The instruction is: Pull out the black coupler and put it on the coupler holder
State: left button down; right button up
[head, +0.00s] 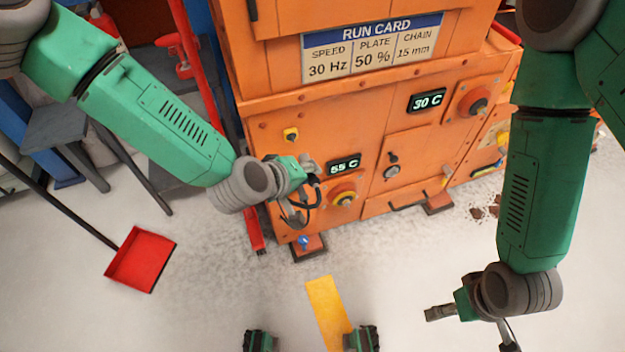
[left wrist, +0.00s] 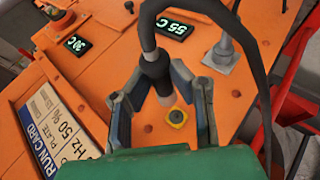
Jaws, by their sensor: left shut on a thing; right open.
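The black coupler (left wrist: 155,72) is between the fingers of my left gripper (left wrist: 160,84), which is shut on it; a black cable loops from its end. In the left wrist view its tip shows near a yellow-rimmed socket (left wrist: 177,117) and looks apart from it. In the head view my left gripper (head: 302,190) is in front of the orange machine, below the yellow socket (head: 291,134). A grey post on a square base (left wrist: 222,54) stands on the panel; I cannot tell if it is the coupler holder. My right gripper (head: 468,328) is open and empty, low at the right.
The orange machine (head: 400,130) carries a 55 C display (head: 343,164), a red-yellow knob (head: 343,194) and a small door (head: 405,160). A red dustpan (head: 141,260) lies on the floor at left. A yellow floor strip (head: 327,312) is in front. Floor between the arms is mostly clear.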

pick_arm(q)
jog(key=w, duration=0.1)
jog(key=w+a, duration=0.1)
jog(key=w, duration=0.1)
jog(key=shift+a, duration=0.1)
jog(key=shift+a+r, duration=0.1)
jog(key=shift+a, duration=0.3)
dwell(0.4)
jog(key=shift+d, duration=0.1)
jog(key=shift+d, duration=0.25)
jog(key=shift+s+a, duration=0.1)
jog(key=shift+a, duration=0.3)
jog(key=shift+d, duration=0.2)
dwell(0.3)
